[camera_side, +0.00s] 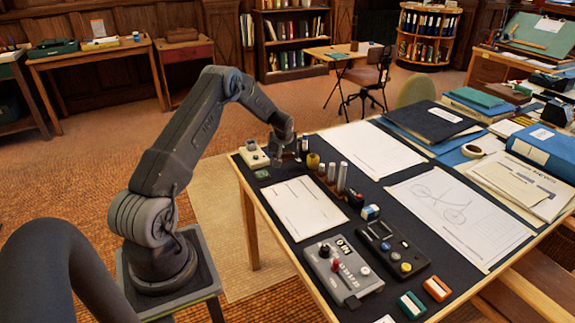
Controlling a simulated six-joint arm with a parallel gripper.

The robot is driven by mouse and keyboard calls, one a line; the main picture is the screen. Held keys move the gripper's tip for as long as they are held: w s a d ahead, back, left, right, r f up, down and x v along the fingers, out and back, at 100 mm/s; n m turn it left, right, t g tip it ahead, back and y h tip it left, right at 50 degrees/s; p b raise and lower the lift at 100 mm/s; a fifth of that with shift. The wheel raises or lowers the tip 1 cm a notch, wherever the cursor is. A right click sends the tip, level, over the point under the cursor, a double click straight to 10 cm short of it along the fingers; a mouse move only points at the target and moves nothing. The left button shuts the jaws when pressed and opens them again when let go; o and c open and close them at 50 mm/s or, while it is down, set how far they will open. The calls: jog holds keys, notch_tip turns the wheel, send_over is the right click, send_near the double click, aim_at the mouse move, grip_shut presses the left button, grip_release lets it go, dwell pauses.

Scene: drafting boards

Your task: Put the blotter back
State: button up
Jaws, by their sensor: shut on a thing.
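My gripper (288,153) is at the far left corner of the dark-topped drafting table (330,255), low over the top. It is shut on a small dark brownish thing, which I take to be the blotter. The fingers mostly hide it, and its shape is too small to make out. I cannot tell whether it touches the table. A cream box with a dark knob (253,156) stands just left of my gripper. A small green block (262,174) lies in front of that box.
Several upright cylinders (342,176) stand close to the right of my gripper. A white sheet (303,207) lies in front. A grey control box (342,270), a black panel (392,248), and green (411,305) and orange (436,288) blocks sit nearer. Folders (432,121) fill the right side.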

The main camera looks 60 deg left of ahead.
aim_at(287, 160)
jog(key=shift+w+d+f, duration=0.25)
jog(key=shift+w+f, duration=0.2)
jog(key=shift+w, duration=0.25)
jog(key=shift+f, duration=2)
jog(key=shift+f, duration=0.1)
jog(key=shift+f, duration=0.1)
jog(key=o, duration=0.6)
